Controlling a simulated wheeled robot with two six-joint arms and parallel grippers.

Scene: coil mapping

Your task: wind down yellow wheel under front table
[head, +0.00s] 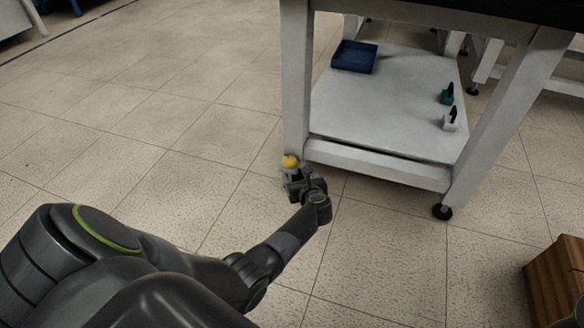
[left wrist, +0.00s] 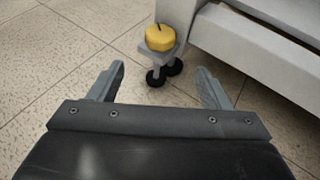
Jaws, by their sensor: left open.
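The yellow wheel (head: 290,161) sits low at the front left leg of the white table (head: 297,85). In the left wrist view the yellow wheel (left wrist: 160,38) rests on a grey bracket (left wrist: 160,55) above black caster wheels (left wrist: 164,74), with a short dark pin on top. My left gripper (head: 294,180) is right by it in the head view. In the left wrist view my left gripper (left wrist: 160,84) is open, its fingers apart and empty, with the yellow wheel ahead of and between them, not visibly touched. My right gripper does not show.
The table's lower shelf (head: 385,105) holds a blue tray (head: 354,56) and two small clamp-like items (head: 449,118). A black foot (head: 442,212) stands under the right leg. A wooden box (head: 556,282) is at lower right. The tiled floor at left is clear.

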